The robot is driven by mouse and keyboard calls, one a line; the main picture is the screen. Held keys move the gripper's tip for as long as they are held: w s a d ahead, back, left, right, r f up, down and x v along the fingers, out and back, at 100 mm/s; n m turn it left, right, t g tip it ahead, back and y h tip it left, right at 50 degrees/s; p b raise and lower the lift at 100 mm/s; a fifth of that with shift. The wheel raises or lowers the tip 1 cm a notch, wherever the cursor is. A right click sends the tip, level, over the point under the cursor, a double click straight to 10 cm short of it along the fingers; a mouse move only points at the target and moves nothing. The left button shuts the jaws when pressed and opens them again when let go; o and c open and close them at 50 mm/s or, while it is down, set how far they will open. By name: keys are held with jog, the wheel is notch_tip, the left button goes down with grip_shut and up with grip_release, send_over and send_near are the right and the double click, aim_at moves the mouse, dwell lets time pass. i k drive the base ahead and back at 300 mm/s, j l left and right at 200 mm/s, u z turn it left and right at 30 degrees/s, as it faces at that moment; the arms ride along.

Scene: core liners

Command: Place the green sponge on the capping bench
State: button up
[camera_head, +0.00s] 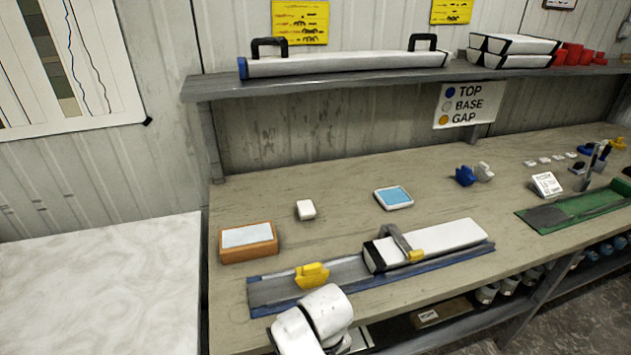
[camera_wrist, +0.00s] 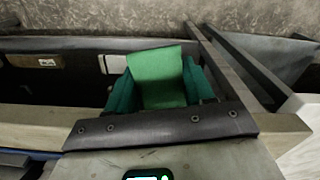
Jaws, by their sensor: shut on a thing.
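The green sponge (camera_wrist: 160,70) is a block held between the teal fingers of my gripper (camera_wrist: 160,92) in the wrist view. The gripper is shut on it, with a finger on each side. The sponge does not show in the head view. The capping bench (camera_head: 335,180) is a long pale wooden top against the wall in the head view. My white arm link shows at its front edge, and my gripper is hidden there. In the wrist view the bench's wooden edge (camera_wrist: 30,130) lies beside and below the gripper, with the open space under the bench beyond.
A blue-edged tray (camera_head: 262,292) with a yellow clamp (camera_head: 312,275) and a white core liner (camera_head: 440,243) lies along the front. An orange box (camera_head: 248,242), a white block (camera_head: 306,210) and a blue pad (camera_head: 394,198) stand behind. Bare wood lies between them.

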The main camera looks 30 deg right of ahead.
aim_at(502, 231)
jog(key=k+l, duration=0.15)
jog(key=l, duration=0.2)
jog(key=k+l, duration=0.1)
jog(key=l, duration=0.3)
jog(key=k+l, duration=0.15)
jog(key=l, duration=0.2)
jog(key=k+l, duration=0.15)
jog(key=l, duration=0.25)
